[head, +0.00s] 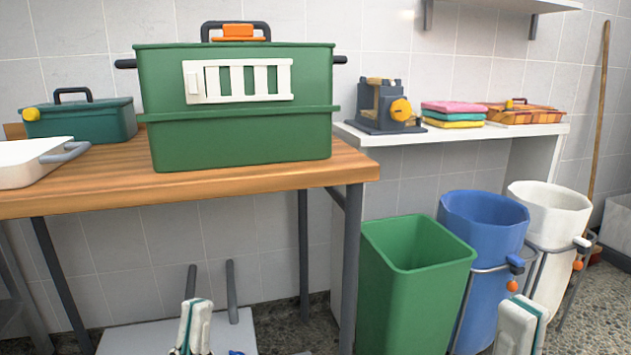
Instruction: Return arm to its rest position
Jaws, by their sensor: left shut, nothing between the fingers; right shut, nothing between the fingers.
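My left gripper (195,310) shows at the bottom edge, left of the middle. It points up, its white and teal fingers are shut, and nothing is between them. My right gripper (520,314) shows at the bottom right, also pointing up, shut and empty. It appears in front of the lower part of the blue bin (482,222). Both grippers sit low in the picture, below the level of the wooden tabletop (250,182). The arms behind them are mostly out of the picture.
A large green kennel box (240,143) stands on the table, with a teal case (90,122) and white tray (22,160) left of it. A green bin (415,285) and white bin (548,215) stand right. Folded towels (453,113) lie on the white counter (455,134).

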